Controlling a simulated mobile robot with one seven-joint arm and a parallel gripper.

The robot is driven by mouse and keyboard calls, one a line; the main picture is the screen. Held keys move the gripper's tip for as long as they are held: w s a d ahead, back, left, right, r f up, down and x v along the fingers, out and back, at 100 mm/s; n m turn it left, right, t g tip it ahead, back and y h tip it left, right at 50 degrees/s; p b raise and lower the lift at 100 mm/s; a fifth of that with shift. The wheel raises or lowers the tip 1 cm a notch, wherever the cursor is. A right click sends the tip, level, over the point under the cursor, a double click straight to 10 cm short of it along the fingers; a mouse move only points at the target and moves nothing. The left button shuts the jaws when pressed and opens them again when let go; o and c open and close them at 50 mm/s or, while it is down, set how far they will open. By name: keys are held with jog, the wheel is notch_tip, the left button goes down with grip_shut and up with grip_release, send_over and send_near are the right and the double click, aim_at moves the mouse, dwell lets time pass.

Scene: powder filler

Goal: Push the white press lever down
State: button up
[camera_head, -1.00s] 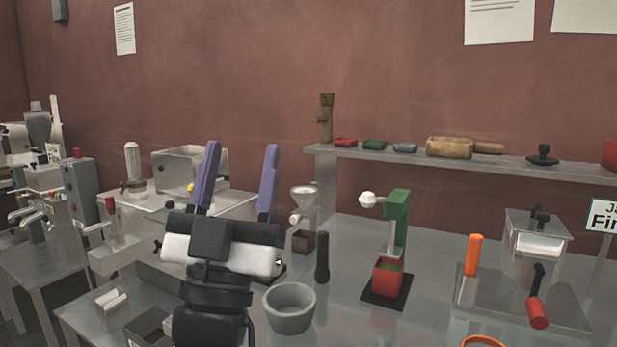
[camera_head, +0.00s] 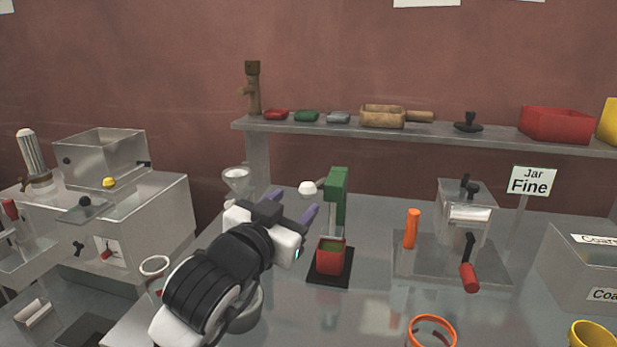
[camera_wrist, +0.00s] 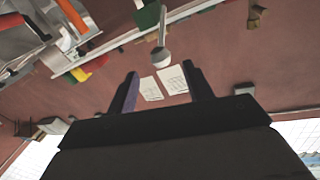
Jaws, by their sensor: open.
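The white press lever (camera_head: 308,187) is a short arm with a round white knob, sticking out to the left from the top of a green press post (camera_head: 338,197). A red container (camera_head: 331,257) with green contents stands on the black base below it. My gripper (camera_head: 291,205) is open and empty, its purple fingers pointing toward the press, just short of the knob and slightly lower in the picture. In the wrist view the white knob (camera_wrist: 160,57) shows beyond the gap between my open fingertips (camera_wrist: 161,74). I see no contact.
A shelf (camera_head: 430,136) with small trays runs behind. A clear-boxed device (camera_head: 462,215) with orange and red handles stands to the right. A funnel (camera_head: 236,178) is left of my gripper. A grey bowl (camera_head: 247,312) is partly hidden by my arm.

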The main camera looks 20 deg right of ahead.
aim_at(306, 192)
jog(key=p+x, duration=0.2)
jog(key=x, duration=0.7)
jog(key=shift+f, duration=0.1)
grip_shut()
